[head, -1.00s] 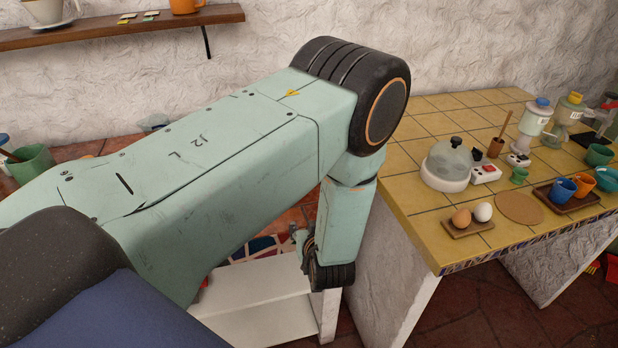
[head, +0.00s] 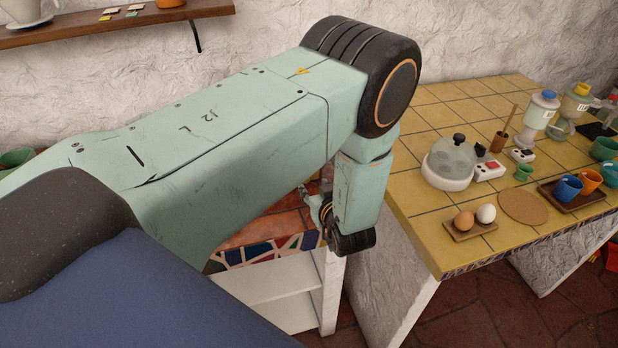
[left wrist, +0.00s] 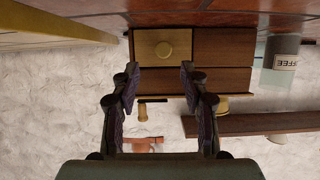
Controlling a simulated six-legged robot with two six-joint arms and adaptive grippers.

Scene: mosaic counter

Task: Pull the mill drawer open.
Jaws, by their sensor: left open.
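In the left wrist view, which is upside down, a wooden box shows a lighter drawer front (left wrist: 149,39) with a round yellowish knob (left wrist: 163,49). I take this as the mill drawer; its front looks about level with the darker panels (left wrist: 223,45) beside it. My left gripper (left wrist: 159,84) is open and empty, with its two fingers apart and pointing at the box. The knob lies between the finger lines, beyond the tips, apart from them. In the head view my left arm hides the box and most of the gripper.
A coffee canister (left wrist: 282,58) stands beside the box. A wooden shelf (left wrist: 255,124) is on the wall. In the head view a yellow tiled counter (head: 425,205) at right holds eggs, cups and a glass-lidded cooker (head: 450,165). A mosaic-edged counter (head: 262,252) shows below my arm.

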